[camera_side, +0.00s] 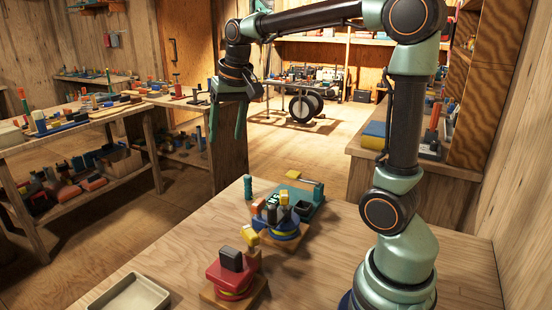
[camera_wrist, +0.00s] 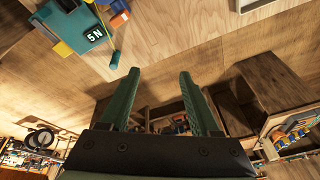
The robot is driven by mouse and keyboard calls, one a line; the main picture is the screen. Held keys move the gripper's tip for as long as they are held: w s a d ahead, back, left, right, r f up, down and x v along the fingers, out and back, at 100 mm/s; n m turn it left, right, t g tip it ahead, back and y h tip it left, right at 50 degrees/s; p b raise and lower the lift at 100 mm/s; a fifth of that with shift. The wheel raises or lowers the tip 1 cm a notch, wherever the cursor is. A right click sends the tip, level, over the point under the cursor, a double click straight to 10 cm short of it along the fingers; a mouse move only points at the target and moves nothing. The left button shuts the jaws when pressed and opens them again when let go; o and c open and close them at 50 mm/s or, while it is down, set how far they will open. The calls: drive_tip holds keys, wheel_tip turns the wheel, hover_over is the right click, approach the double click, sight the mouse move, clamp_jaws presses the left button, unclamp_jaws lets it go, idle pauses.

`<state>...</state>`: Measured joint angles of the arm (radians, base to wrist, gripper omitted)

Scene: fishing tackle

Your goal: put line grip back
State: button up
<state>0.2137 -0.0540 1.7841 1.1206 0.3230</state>
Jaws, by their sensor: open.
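My gripper (camera_side: 226,135) is open and empty, high beyond the far edge of the workbench, with its fingers pointing down. Both fingers (camera_wrist: 159,74) show in the wrist view with nothing between them. A small teal upright peg (camera_side: 248,187) stands near the bench's far left edge, below my gripper and apart from it. It also shows in the wrist view (camera_wrist: 115,60), beside a teal block marked "5 N" (camera_wrist: 82,28). That teal block (camera_side: 308,206) sits at the back of the bench in the side view. I cannot tell which piece is the line grip.
A blue round-based fixture (camera_side: 285,231) and a red fixture on a wooden base (camera_side: 228,275) stand on the bench. A pale empty tray (camera_side: 130,293) lies at the front left. Bare bench (camera_side: 340,265) lies right of the fixtures. Cluttered shelves stand beyond.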

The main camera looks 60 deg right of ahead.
drive_tip(key=s+a+f+n+t, duration=0.1)
drive_tip(key=s+a+f+n, duration=0.1)
drive_tip(key=s, duration=0.4)
drive_tip(key=s+a+f+n+t, duration=0.1)
drive_tip(key=s+a+f+n, duration=0.1)
drive_tip(key=s+a+n, duration=0.2)
drive_tip(key=s+a, duration=0.2)
drive_tip(key=shift+a+f+y, duration=0.2)
drive_tip(key=shift+a+y, duration=0.2)
idle(0.5)
